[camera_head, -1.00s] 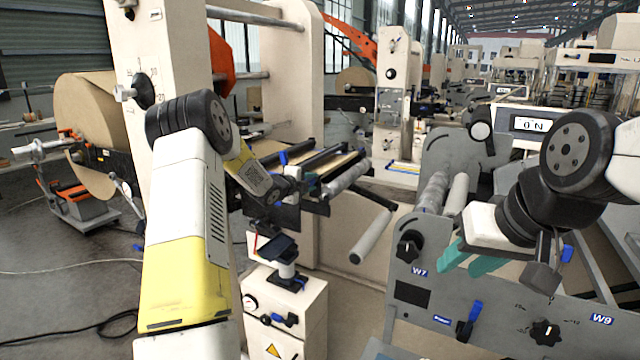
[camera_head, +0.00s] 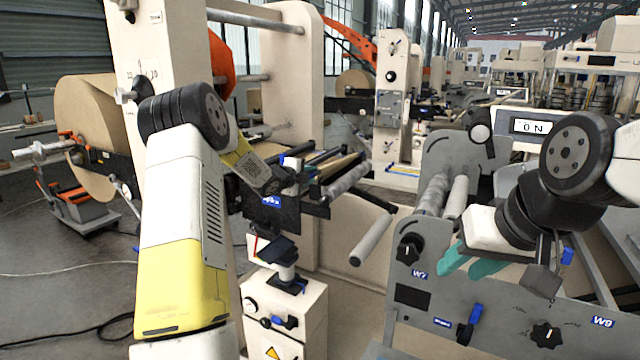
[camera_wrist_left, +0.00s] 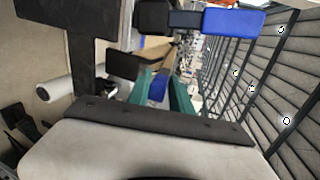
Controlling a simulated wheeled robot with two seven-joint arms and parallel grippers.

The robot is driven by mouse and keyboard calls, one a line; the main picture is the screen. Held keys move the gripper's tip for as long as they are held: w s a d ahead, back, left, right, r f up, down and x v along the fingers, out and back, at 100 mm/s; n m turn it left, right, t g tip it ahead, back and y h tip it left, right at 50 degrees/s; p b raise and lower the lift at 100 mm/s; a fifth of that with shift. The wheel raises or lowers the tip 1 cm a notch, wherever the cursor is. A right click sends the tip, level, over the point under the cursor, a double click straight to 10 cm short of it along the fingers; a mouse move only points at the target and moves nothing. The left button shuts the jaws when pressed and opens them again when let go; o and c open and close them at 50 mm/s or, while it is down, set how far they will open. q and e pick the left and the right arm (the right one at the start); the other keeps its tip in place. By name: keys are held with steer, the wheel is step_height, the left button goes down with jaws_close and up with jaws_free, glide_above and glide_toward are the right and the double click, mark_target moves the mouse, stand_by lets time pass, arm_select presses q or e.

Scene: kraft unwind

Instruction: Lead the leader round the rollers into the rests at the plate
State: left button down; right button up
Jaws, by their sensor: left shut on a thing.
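The kraft roll (camera_head: 95,125) hangs at the left in the head view, and brown kraft web (camera_head: 345,163) shows among the rollers at the centre. A grey roller (camera_head: 347,180) lies beside the web, and a lower roller (camera_head: 371,239) sticks out in front. My left gripper is at the near side of this roller group; its fingers are hidden in the head view. In the left wrist view its teal fingers (camera_wrist_left: 161,90) are close together, with blue showing between them; the held leader is not clear. My right gripper (camera_head: 466,268) hangs empty over the W7 panel, its teal fingers apart.
A grey machine side panel (camera_head: 470,310) with knobs and blue levers stands at the right, with two rollers (camera_head: 456,198) behind it. A cream pedestal (camera_head: 285,310) stands below my left gripper. Cream frame posts (camera_head: 165,50) rise behind my left arm.

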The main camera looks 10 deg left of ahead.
arm_select(q)
steer(key=shift+r, duration=0.6)
steer(key=shift+s, duration=0.1)
steer(key=shift+r+t, duration=0.2)
steer(key=shift+t, duration=0.3)
steer(key=shift+s+d+r, duration=0.25)
steer(key=shift+d+r, duration=0.15)
steer(key=shift+d, duration=0.35)
steer(key=shift+s+d+r, duration=0.2)
steer(key=shift+d+r, duration=0.2)
steer(key=shift+d, duration=0.3)
steer(key=shift+s+d+r, duration=0.25)
steer(key=shift+d+r, duration=0.15)
steer(key=shift+d, duration=0.35)
steer(key=shift+f, duration=0.1)
